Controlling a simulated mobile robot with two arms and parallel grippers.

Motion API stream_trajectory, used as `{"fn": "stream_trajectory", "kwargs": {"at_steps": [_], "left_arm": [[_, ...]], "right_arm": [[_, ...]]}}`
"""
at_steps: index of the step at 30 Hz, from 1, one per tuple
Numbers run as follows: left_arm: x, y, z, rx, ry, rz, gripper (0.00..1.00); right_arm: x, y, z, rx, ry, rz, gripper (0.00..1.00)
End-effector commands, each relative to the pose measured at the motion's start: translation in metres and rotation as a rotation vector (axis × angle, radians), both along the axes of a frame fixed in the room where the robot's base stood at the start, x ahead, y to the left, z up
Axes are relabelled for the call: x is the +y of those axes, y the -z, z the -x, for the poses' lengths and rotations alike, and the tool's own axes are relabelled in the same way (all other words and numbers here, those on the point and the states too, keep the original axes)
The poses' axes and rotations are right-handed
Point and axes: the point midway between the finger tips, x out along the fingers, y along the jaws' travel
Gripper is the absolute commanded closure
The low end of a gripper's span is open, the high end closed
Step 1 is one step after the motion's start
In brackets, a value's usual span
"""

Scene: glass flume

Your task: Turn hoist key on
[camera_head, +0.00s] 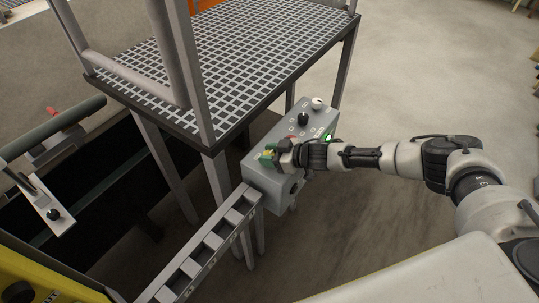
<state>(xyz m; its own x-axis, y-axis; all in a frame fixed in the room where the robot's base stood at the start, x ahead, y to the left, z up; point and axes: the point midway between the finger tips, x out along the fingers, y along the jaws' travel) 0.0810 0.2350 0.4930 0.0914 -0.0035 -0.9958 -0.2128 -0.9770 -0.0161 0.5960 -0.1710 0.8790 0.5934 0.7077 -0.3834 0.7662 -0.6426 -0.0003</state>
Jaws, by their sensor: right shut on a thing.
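A grey control box (258,173) stands on a post near the middle, at the corner of a grated platform. Its sloped top carries a black knob (302,118), a pale round knob (317,103) and a lit green part (328,137). My right arm comes in from the right, and my right gripper (277,156) is at the near left part of the box's top, shut on a small part there. Green and yellow pieces show at the fingertips. The gripper hides most of the held part, which is likely the hoist key; its turn position cannot be seen. My left gripper is not in view.
The grated platform (230,45) with grey posts and rails lies behind the box. A slotted metal rail (205,250) runs to the lower left. A dark open channel lies at left, beside a yellow panel (45,285). Open floor is at the upper right.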

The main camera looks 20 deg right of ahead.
Motion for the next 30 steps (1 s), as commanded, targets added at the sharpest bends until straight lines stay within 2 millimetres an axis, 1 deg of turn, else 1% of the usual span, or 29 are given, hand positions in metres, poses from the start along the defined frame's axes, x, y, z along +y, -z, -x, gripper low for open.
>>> {"fn": "stream_trajectory", "kwargs": {"at_steps": [1, 9, 10, 14, 15, 24, 26, 30], "left_arm": [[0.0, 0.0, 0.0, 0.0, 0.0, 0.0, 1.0], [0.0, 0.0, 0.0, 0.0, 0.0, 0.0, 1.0], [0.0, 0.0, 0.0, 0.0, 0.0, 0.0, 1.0], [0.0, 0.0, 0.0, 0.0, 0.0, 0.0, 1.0], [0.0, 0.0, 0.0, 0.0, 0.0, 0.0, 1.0], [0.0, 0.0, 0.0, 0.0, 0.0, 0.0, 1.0], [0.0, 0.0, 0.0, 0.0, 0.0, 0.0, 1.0], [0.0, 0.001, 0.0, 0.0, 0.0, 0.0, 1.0]], "right_arm": [[0.0, -0.002, -0.002, -0.004, 0.0, -0.002, 0.83], [0.0, -0.003, -0.002, -0.005, 0.0, -0.002, 0.83], [0.0, -0.003, -0.002, -0.005, 0.0, -0.002, 0.57], [0.0, -0.002, -0.002, -0.004, 0.001, -0.002, 0.37], [0.0, -0.002, -0.001, -0.003, 0.001, -0.001, 0.35], [-0.002, -0.002, 0.001, -0.001, 0.001, -0.001, 0.35], [-0.006, -0.003, 0.004, -0.001, 0.002, 0.0, 0.35], [-0.023, -0.012, 0.017, -0.002, 0.003, 0.0, 0.35]]}}
